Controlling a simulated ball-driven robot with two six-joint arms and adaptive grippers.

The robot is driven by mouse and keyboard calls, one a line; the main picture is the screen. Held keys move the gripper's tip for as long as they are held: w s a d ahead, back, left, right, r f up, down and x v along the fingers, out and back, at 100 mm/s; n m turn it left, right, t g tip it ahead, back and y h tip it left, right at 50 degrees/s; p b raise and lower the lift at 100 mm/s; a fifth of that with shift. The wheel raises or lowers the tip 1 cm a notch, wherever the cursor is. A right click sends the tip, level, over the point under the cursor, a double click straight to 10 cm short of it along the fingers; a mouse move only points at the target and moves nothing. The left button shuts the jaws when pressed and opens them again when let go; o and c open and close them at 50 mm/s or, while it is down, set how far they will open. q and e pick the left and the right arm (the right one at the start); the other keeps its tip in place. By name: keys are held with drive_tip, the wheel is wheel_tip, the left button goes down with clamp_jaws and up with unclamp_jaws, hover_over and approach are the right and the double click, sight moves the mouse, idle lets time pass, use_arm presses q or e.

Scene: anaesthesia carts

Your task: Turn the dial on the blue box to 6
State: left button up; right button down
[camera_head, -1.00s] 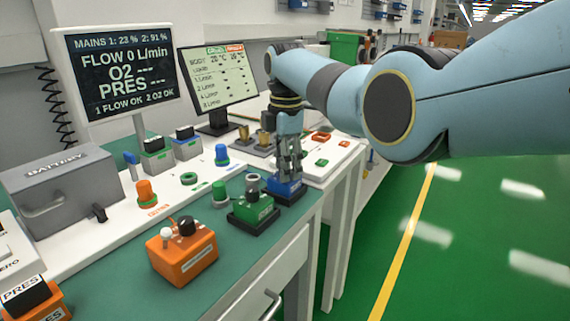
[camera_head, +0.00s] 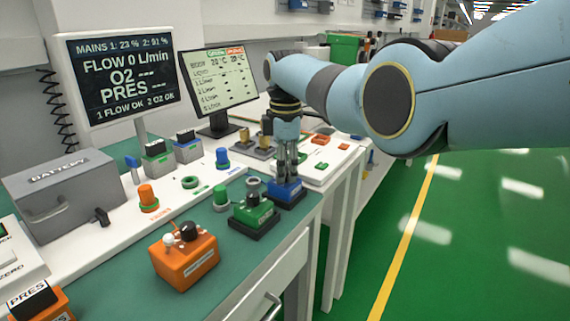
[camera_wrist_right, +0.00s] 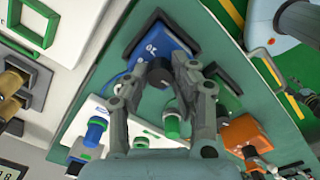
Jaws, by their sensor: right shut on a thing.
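The blue box (camera_head: 284,195) stands at the right end of the green bench mat, near the front corner. Its dial is hidden by the fingers in the head view. In the right wrist view the blue box (camera_wrist_right: 165,48) carries a dark round dial (camera_wrist_right: 160,72) on its top face. My right gripper (camera_head: 288,176) points down over the box and is shut on the dial, with one finger (camera_wrist_right: 132,88) on the left of it and one on the right. The dial's pointer and the number 6 cannot be read. My left gripper is not in view.
A green box (camera_head: 252,218) stands close beside the blue box. An orange box (camera_head: 184,262) with knobs is nearer the front. Green, orange and blue knobs stand behind them. A monitor (camera_head: 222,85) and a display (camera_head: 120,77) rise at the back. The floor on the right is clear.

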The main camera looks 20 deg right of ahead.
drive_tip(key=shift+r+m+p, duration=0.1)
drive_tip(key=shift+m+p, duration=0.2)
drive_tip(key=shift+m, duration=0.7)
drive_tip(key=m, duration=0.2)
drive_tip(key=shift+m, duration=0.4)
drive_tip(key=m, duration=0.2)
drive_tip(key=shift+m+p, duration=0.3)
drive_tip(key=m, duration=0.3)
drive_tip(key=shift+m, duration=0.4)
drive_tip(key=m+b, duration=0.1)
drive_tip(key=m, duration=0.5)
drive_tip(key=m+b, duration=0.1)
drive_tip(key=m, duration=0.5)
drive_tip(key=shift+w+m+g, duration=0.1)
drive_tip(key=shift+m+g, duration=0.2)
drive_tip(key=shift+m, duration=0.1)
drive_tip(key=c, duration=1.1)
unclamp_jaws()
